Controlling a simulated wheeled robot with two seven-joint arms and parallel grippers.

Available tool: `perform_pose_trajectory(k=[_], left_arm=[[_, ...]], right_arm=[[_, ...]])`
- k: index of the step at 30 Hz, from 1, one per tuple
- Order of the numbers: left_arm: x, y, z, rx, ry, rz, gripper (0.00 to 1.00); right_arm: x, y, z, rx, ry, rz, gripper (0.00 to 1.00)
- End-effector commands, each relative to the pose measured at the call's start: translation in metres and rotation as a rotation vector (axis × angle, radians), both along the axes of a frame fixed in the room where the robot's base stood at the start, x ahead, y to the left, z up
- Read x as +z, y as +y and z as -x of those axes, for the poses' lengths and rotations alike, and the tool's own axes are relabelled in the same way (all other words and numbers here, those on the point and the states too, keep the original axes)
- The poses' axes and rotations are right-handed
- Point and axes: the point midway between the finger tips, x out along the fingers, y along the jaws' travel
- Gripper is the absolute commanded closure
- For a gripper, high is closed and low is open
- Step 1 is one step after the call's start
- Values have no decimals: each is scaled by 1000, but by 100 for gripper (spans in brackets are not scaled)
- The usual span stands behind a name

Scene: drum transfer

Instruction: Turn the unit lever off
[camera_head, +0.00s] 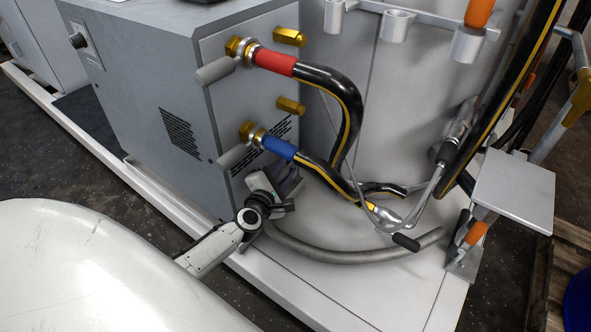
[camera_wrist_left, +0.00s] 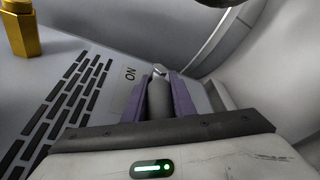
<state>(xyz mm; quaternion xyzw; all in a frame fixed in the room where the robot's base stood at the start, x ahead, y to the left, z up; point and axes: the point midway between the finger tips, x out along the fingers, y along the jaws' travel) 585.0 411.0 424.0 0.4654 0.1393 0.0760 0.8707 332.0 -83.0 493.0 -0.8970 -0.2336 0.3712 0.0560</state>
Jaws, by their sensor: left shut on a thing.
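The unit (camera_head: 160,110) is a grey box with a vented front panel. My left gripper (camera_head: 288,184) is low against that panel, just below the hose with the blue collar. In the left wrist view, a grey lever (camera_wrist_left: 158,98) stands between my purple fingers (camera_wrist_left: 160,100), which are shut on it. An "ON" label (camera_wrist_left: 129,74) is on the panel just left of the lever tip. The lever's base is hidden by the gripper. In the head view the lever is hidden behind the gripper. My right gripper is not in view.
A red-collared hose (camera_head: 275,62) and a blue-collared hose (camera_head: 280,148) run from brass fittings above my gripper. Grey handles (camera_head: 216,70) stick out at the fittings. A grey pipe (camera_head: 340,254) curves across the white base (camera_head: 320,290). A flat grey plate (camera_head: 513,190) stands at right.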

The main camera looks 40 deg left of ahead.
Motion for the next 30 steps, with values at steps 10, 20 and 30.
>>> perform_pose_trajectory(k=[10, 20, 30], left_arm=[[-1, -2, -1, -5, 2, 2, 69], [4, -7, 18, -6, 5, 1, 69], [15, -24, 79, -6, 5, 1, 69]], right_arm=[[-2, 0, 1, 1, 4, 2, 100], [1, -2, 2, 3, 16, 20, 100], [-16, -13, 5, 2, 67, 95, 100]])
